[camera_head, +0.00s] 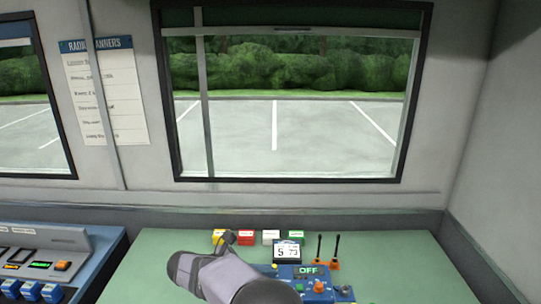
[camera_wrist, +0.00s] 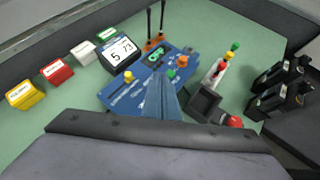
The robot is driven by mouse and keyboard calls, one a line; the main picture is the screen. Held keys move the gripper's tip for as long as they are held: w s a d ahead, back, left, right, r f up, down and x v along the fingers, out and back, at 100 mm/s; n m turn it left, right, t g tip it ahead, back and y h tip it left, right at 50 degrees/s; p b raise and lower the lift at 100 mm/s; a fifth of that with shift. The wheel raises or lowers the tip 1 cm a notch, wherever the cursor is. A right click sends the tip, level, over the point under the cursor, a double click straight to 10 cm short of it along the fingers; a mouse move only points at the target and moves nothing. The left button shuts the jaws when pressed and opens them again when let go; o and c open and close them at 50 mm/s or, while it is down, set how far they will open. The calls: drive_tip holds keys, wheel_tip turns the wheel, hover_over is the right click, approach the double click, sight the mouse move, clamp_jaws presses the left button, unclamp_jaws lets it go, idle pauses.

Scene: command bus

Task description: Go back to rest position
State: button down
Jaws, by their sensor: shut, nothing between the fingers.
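My gripper (camera_head: 228,239) is at the end of my grey arm, above the back part of the green desk (camera_head: 160,260) in the head view. Its fingers are shut with nothing between them. In the head view its tip overlaps the area just in front of the yellow and red blocks. I cannot tell how high the gripper is above the desk. My arm hides part of the desk and of the panel's left side in the head view.
A yellow block (camera_wrist: 25,95), a red block (camera_wrist: 57,73), a white block (camera_wrist: 84,54) and a green block (camera_wrist: 107,34) stand in a row. A display reading 5 73 (camera_head: 287,251) and two black antennas (camera_head: 336,246) stand nearby. Black handsets (camera_wrist: 280,92) stand at right.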

drive_tip(key=s+d+r+m+g+h+p, duration=0.1)
drive_tip(key=s+d+r+m+g, duration=0.15)
drive_tip(key=d, duration=0.85)
drive_tip(key=s+d+r+m+g+h+p, duration=0.1)
drive_tip(key=s+d+m+g, duration=0.2)
drive_tip(key=d, duration=0.9)
drive_tip(key=s+d+m+g+p, duration=0.2)
drive_tip(key=s+d+m, duration=0.4)
drive_tip(key=s+d, duration=0.4)
drive_tip(key=s+a+f+m+g+y, duration=0.1)
drive_tip(key=s+a+f+m+y, duration=0.2)
drive_tip(key=s, duration=0.4)
drive_tip(key=s+a+f+m+t+y, duration=0.1)
drive_tip(key=s+a+m+y, duration=0.1)
drive_tip(key=a+m+y, duration=0.2)
drive_tip(key=s+a+f+m+t+y, duration=0.1)
drive_tip(key=s+a+m+y, duration=0.2)
drive_tip(key=a+m, duration=0.3)
drive_tip(key=a+y, duration=0.1)
drive_tip(key=a, duration=0.2)
drive_tip(key=shift+s+f+b, duration=0.35)
drive_tip(key=shift+f+b, duration=0.05)
